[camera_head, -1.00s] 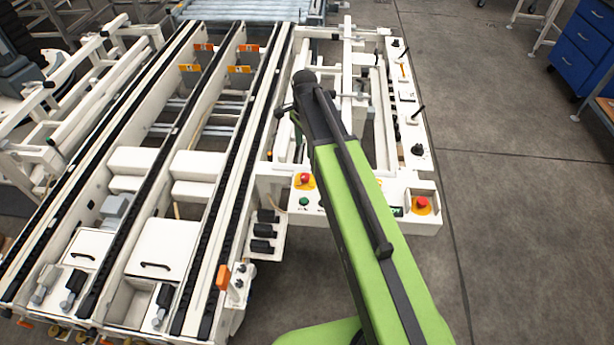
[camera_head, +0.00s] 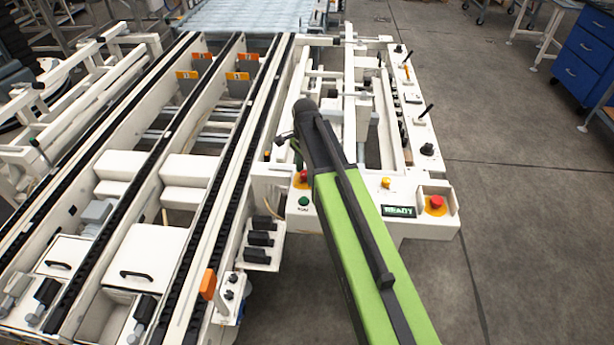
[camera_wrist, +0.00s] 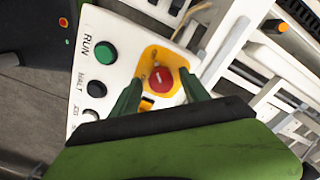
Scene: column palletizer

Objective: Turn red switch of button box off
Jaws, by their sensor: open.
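The white button box (camera_head: 330,222) stands at the front end of the white frame. Its red switch (camera_head: 303,176) on a yellow plate is partly hidden by my arm. In the wrist view the red switch (camera_wrist: 161,82) is a round red knob on a yellow plate (camera_wrist: 150,57). My gripper (camera_wrist: 163,86) is open, its two green fingers on either side of the red knob. I cannot tell whether they touch it. A green button (camera_wrist: 105,52) marked RUN and black knobs (camera_wrist: 99,89) sit beside it on the box.
A second red button (camera_head: 437,203) on yellow is at the box's right end, beside a READY display (camera_head: 398,211). Conveyor rails (camera_head: 215,170) fill the left. A blue drawer cabinet (camera_head: 582,60) stands far right. The floor (camera_head: 520,200) to the right is clear.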

